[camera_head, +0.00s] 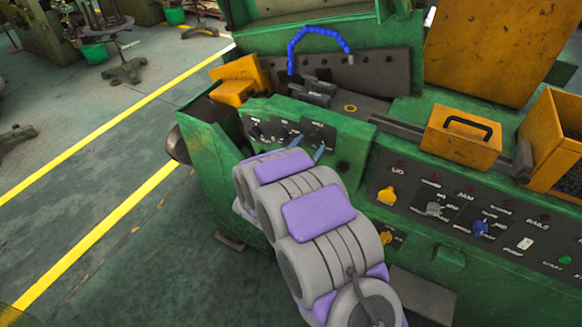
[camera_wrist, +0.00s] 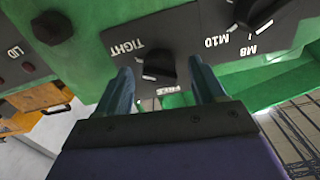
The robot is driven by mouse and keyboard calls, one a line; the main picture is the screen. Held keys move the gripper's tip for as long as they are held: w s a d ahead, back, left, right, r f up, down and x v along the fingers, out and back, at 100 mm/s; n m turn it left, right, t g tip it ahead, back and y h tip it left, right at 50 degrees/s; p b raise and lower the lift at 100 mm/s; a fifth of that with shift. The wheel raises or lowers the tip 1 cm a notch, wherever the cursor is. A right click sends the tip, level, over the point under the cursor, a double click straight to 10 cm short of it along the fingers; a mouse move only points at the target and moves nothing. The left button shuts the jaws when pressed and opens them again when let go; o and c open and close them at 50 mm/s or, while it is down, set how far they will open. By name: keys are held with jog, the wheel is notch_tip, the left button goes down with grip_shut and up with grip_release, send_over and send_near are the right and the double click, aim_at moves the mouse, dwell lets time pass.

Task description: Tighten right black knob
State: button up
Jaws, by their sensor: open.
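The right black knob (camera_wrist: 158,66) is on a dark panel (camera_wrist: 120,38) with the words TIGHT and FREE beside it; its pointer mark is white. My gripper (camera_wrist: 162,68) is open, with one blue-grey finger on each side of this knob in the wrist view. I cannot tell whether the fingers touch it. In the head view the knob (camera_head: 317,136) is at the right of the small sloped panel, partly behind my gripper (camera_head: 308,146). A second black knob (camera_wrist: 250,10), near the marks M10 and M8, is to the right in the wrist view.
A green machine body (camera_head: 365,130) surrounds the panel. A lower panel (camera_head: 480,205) with yellow and blue knobs is to the right. A yellow box (camera_head: 460,138) with a black handle and a blue hose (camera_head: 318,32) stand above. Open floor (camera_head: 100,240) is at the left.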

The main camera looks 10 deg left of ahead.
jog(key=v, duration=1.5)
jog(key=shift+s+p, duration=0.15)
jog(key=shift+p, duration=0.2)
jog(key=shift+a, duration=0.15)
